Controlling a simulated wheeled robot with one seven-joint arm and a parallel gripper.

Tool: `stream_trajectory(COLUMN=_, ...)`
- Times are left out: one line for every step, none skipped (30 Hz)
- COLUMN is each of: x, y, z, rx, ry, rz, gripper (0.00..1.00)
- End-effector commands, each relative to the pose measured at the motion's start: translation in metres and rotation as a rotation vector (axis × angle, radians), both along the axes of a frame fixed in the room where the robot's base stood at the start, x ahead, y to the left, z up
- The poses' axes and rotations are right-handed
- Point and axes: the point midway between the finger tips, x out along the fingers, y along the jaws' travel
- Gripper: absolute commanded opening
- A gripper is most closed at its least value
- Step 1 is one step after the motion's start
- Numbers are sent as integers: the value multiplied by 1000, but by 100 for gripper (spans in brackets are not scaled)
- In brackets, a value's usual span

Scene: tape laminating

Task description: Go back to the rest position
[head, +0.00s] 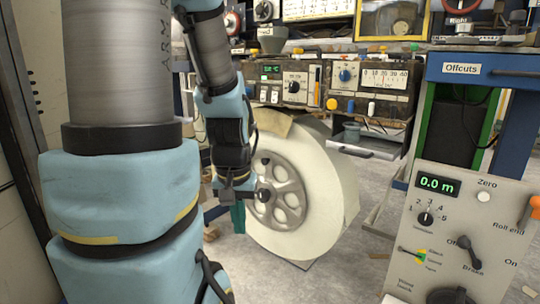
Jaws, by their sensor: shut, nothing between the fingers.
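My arm reaches down from the top left in blue and grey links. My gripper (238,190) is at its lower end, in front of the left side of a large cream roll (328,190) with a grey spoked hub (290,203). The gripper is shut and I see nothing held in it. Its fingertips are small and dark here, and I cannot tell whether they touch the hub.
A grey control box (450,235) with a 0.0 m display stands at the front right, below a blue frame labelled Offcuts (461,69). Instrument panels (340,88) line the back. Bare grey floor (345,265) shows between the roll and the control box.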

Motion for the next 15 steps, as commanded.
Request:
stream_trajectory(x=0, y=0, z=34, rx=0, ry=0, rz=0, gripper=0)
stream_trajectory(x=0, y=0, z=44, rx=0, ry=0, rz=0, gripper=0)
stream_trajectory(x=0, y=0, z=56, rx=0, ry=0, rz=-1, gripper=0)
stream_trajectory(x=0, y=0, z=66, rx=0, ry=0, rz=-1, gripper=0)
stream_trajectory(x=0, y=0, z=75, rx=0, ry=0, rz=-1, gripper=0)
stream_trajectory(x=0, y=0, z=88, rx=0, ry=0, rz=-1, gripper=0)
stream_trajectory(x=0, y=0, z=97, rx=0, ry=0, rz=-1, gripper=0)
stream_trajectory(x=0, y=0, z=106, rx=0, ry=0, rz=-1, gripper=0)
stream_trajectory(x=0, y=0, z=119, rx=0, ry=0, rz=-1, gripper=0)
stream_trajectory(x=0, y=0, z=128, rx=0, ry=0, rz=-1, gripper=0)
stream_trajectory(x=0, y=0, z=138, rx=0, ry=0, rz=-1, gripper=0)
stream_trajectory(x=0, y=0, z=150, rx=0, ry=0, rz=-1, gripper=0)
stream_trajectory(x=0, y=0, z=159, rx=0, ry=0, rz=-1, gripper=0)
stream_trajectory(x=0, y=0, z=167, rx=0, ry=0, rz=-1, gripper=0)
stream_trajectory(x=0, y=0, z=177, rx=0, ry=0, rz=-1, gripper=0)
